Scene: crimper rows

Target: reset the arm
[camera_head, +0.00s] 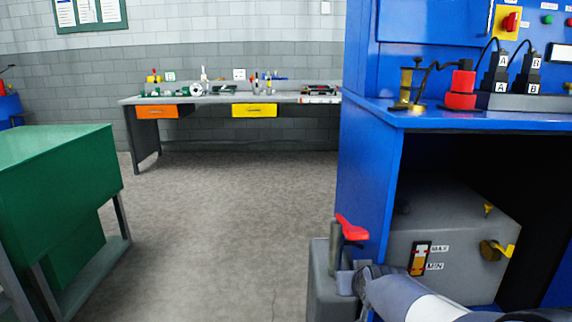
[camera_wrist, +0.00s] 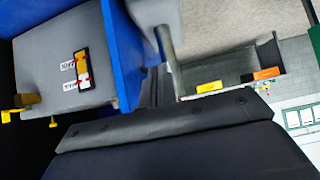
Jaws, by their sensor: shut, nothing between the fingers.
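My arm reaches in from the lower right corner of the head view. My gripper (camera_head: 350,282) is at its end, low in front of the blue bench. It is shut and empty. It is beside a grey box-shaped unit (camera_head: 319,285) with a post and a red handle (camera_head: 351,229); I cannot tell whether they touch. In the wrist view a dark part of mine fills the bottom, and the fingertips are hard to make out.
A green cabinet (camera_head: 60,190) stands left, a workbench (camera_head: 215,98) behind. Floor between is clear.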

